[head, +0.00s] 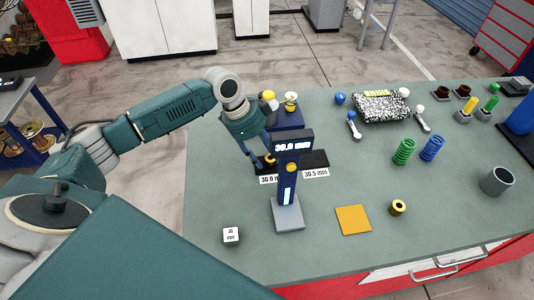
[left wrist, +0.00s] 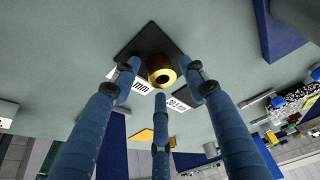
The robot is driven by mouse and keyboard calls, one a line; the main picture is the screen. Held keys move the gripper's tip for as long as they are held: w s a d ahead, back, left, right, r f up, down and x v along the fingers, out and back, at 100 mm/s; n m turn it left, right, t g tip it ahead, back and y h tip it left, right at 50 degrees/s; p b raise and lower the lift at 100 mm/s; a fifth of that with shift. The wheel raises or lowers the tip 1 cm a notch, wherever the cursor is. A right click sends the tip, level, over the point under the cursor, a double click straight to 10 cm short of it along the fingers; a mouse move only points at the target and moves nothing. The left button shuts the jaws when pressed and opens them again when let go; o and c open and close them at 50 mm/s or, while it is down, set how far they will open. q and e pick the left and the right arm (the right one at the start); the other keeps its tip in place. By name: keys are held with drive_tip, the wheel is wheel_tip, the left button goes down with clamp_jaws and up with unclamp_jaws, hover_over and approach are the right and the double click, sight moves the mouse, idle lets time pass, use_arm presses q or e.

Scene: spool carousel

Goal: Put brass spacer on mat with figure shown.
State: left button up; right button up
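A brass spacer (left wrist: 162,70) sits on a black mat (left wrist: 138,42) in the left wrist view, between the fingertips of my left gripper (left wrist: 161,76). Its fingers are spread, with small gaps to the spacer. In the head view my left gripper (head: 267,158) reaches down behind the blue gauge stand (head: 288,185), at the mat labelled 30.0 mm (head: 268,180). The gauge display (head: 293,145) appears to read 30.0 mm. A second dark mat (head: 316,159) has the label 30.5 mm (head: 316,173). My right gripper is not in view.
Another brass-coloured ring (head: 398,207) lies right of an orange square (head: 353,219). A white 30 mm block (head: 231,235) stands front left. Green (head: 403,151) and blue (head: 432,148) springs and a grey cup (head: 496,181) stand to the right.

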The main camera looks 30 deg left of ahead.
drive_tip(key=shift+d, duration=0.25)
use_arm(q)
drive_tip(key=shift+a+r, duration=0.15)
drive_tip(key=shift+r, duration=0.35)
drive_tip(key=b+v, duration=0.3)
drive_tip(key=v, duration=0.8)
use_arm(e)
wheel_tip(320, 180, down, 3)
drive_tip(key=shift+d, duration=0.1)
